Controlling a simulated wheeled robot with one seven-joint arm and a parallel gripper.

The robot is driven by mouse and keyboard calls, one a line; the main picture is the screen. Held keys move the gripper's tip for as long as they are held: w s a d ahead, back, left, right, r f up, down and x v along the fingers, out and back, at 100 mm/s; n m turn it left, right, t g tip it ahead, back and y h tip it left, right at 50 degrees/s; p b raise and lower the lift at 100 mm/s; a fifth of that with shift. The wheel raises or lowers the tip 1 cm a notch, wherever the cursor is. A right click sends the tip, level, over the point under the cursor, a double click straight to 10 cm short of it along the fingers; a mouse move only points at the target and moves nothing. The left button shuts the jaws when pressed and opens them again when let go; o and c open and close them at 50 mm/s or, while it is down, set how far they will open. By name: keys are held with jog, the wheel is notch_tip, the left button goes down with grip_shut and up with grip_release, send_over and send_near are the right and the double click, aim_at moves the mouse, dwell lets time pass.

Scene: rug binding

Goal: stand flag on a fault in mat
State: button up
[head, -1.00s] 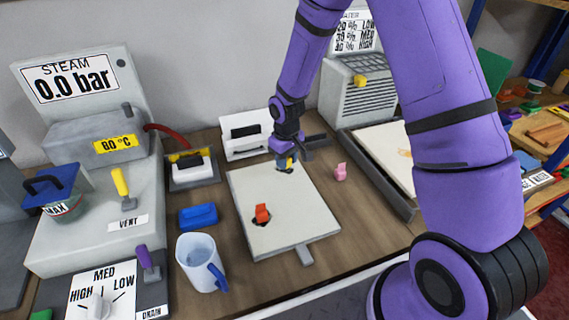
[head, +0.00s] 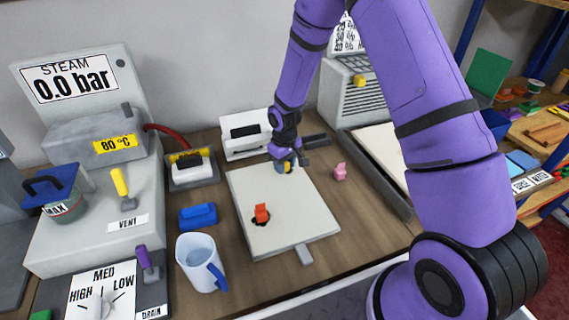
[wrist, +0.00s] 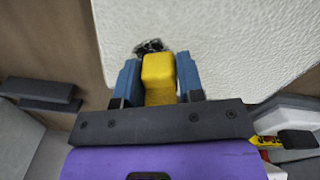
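The mat (head: 295,215) is a pale sheet on a board on the bench. A red-orange flag (head: 261,212) stands on a dark spot near the mat's left side. My gripper (head: 287,165) is over the far part of the mat. In the wrist view its two blue fingers (wrist: 158,80) are closed around a yellow flag (wrist: 158,72). A dark fault (wrist: 148,47) shows on the mat just beyond the yellow flag and is partly hidden by it. I cannot tell whether the flag touches the mat. A pink piece (head: 340,172) sits on the bench right of the mat.
Left of the mat are a blue block (head: 198,216), a mug (head: 198,262) and the steam unit (head: 95,215). A white holder (head: 245,134) stands behind the mat. A grey-edged tray (head: 378,187) lies to the right. The mat's near right is clear.

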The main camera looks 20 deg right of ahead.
jog(key=o, duration=0.3)
jog(key=shift+r, duration=0.2)
notch_tip(320, 180, up, 12)
jog(key=shift+r, duration=0.1)
jog(key=s+d+r+m+t, duration=0.1)
jog(key=s+d+r, duration=0.1)
jog(key=s+r, duration=0.6)
jog(key=s+d+r+m+t, duration=0.1)
jog(key=s+d+r+t, duration=0.15)
jog(key=r, duration=0.95)
jog(key=shift+s+d+r+m+t, duration=0.4)
jog(key=shift+s+r, duration=1)
jog(key=shift+s, duration=2.15)
jog(key=shift+s+d+r+m+t, duration=0.15)
jog(key=shift+s+d+r+m, duration=0.25)
jog(key=shift+s+r, duration=2.1)
jog(key=shift+s+d+r+m+t, duration=0.35)
jog(key=shift+s+m, duration=0.15)
jog(key=shift+s, duration=4.1)
